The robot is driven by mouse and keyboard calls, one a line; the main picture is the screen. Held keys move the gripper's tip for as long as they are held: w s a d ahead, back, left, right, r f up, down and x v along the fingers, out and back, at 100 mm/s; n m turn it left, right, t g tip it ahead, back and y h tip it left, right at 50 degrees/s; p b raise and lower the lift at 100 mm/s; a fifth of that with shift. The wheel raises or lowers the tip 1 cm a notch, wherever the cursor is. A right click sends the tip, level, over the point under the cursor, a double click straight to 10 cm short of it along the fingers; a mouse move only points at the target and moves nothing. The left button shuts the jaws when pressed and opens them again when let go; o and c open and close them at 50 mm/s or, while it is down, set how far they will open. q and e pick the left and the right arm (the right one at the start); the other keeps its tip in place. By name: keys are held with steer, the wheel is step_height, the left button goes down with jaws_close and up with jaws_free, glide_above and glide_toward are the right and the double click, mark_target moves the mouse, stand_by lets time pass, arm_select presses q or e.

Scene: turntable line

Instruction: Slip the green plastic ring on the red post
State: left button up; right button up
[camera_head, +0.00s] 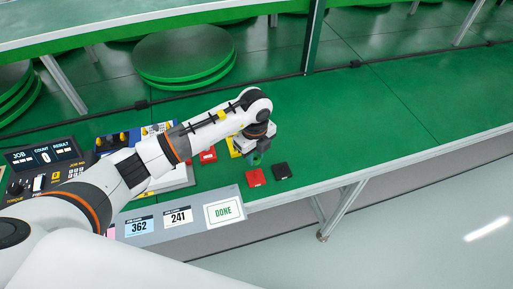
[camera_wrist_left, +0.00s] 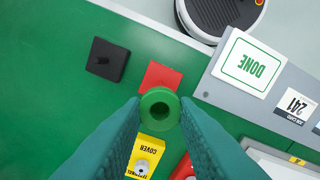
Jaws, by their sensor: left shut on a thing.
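The green plastic ring (camera_wrist_left: 149,97) is held between the two teal fingertips of my left gripper (camera_wrist_left: 160,112) in the wrist view, with its dark hole facing the camera. In the head view my left gripper (camera_head: 256,156) is above the green table, and the ring shows small below it. A red square piece (camera_wrist_left: 160,75) lies just beyond the ring in the wrist view, partly covered by it. In the head view this red piece (camera_head: 255,178) is just below and apart from the gripper. A post on it cannot be clearly made out. My right gripper is out of view.
A black square piece (camera_head: 282,171) stands close to the red one. A yellow piece (camera_wrist_left: 148,149) marked COVER and another red piece (camera_wrist_left: 184,170) are nearby. A grey label strip (camera_head: 190,217) runs along the front edge. The green table on the right is clear.

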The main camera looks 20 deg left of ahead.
mark_target(255, 164)
arm_select(q)
steer(key=shift+f+b, duration=0.75)
steer(key=shift+f, duration=0.15)
step_height(255, 164, down, 2)
steer(key=shift+f+b, duration=0.2)
steer(key=shift+b, duration=0.75)
steer(key=shift+f+b, duration=0.3)
steer(key=shift+f, duration=0.15)
steer(key=shift+f+b, duration=1)
steer(key=shift+f, duration=0.7)
stand_by(0.6)
steer(key=o, duration=1)
